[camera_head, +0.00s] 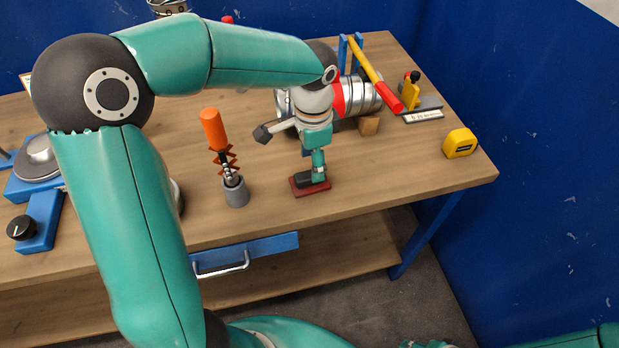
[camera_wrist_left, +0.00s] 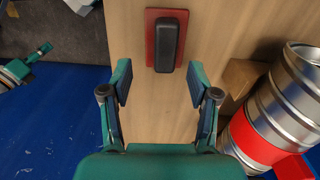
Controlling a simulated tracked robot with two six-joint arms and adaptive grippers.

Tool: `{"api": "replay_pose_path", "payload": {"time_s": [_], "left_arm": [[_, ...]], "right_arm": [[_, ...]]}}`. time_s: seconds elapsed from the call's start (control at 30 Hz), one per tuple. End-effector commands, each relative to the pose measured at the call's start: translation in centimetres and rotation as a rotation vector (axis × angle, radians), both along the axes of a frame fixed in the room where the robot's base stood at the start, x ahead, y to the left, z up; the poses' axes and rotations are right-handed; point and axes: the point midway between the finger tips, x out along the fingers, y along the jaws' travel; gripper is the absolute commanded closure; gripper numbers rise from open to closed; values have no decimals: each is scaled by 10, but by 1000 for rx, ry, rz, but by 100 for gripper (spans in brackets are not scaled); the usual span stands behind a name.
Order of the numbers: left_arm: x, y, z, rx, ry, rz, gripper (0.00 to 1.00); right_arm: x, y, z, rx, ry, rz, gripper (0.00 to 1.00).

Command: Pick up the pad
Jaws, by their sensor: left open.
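The pad is a flat dark red block with a black rounded grip on top. In the head view the pad (camera_head: 299,189) lies near the table's front edge, partly hidden by my left gripper (camera_head: 316,165). In the left wrist view the pad (camera_wrist_left: 152,40) lies beyond the fingertips of my left gripper (camera_wrist_left: 159,84), roughly centred between the two fingers. The left gripper is open and empty, pointing down over the pad. Only a small teal piece of my right arm shows at the head view's bottom edge; its jaws cannot be made out.
An orange-handled tool stands in a grey cup (camera_head: 236,192) left of the pad. A silver duct with a red band (camera_head: 362,97) and a wooden block (camera_head: 369,125) lie behind it. A yellow tape measure (camera_head: 459,143) sits at the right. Bare wood (camera_head: 400,165) lies between.

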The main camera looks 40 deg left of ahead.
Motion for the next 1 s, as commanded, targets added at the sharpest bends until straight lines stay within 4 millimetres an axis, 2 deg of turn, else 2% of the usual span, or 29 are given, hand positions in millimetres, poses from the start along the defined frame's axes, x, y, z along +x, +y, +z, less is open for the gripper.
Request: {"api": "replay_pose_path", "payload": {"time_s": [0.23,0.53,0.83,1.0], "left_arm": [[0,3,-15,0,3,2,40],[2,8,-54,0,3,2,40],[2,8,-59,-1,-1,2,40],[2,8,-59,-1,-1,1,68]], "right_arm": [[0,0,4,0,0,0,60],[0,0,11,0,0,0,60],[0,0,11,0,0,0,60],[0,0,11,0,0,0,60]]}}
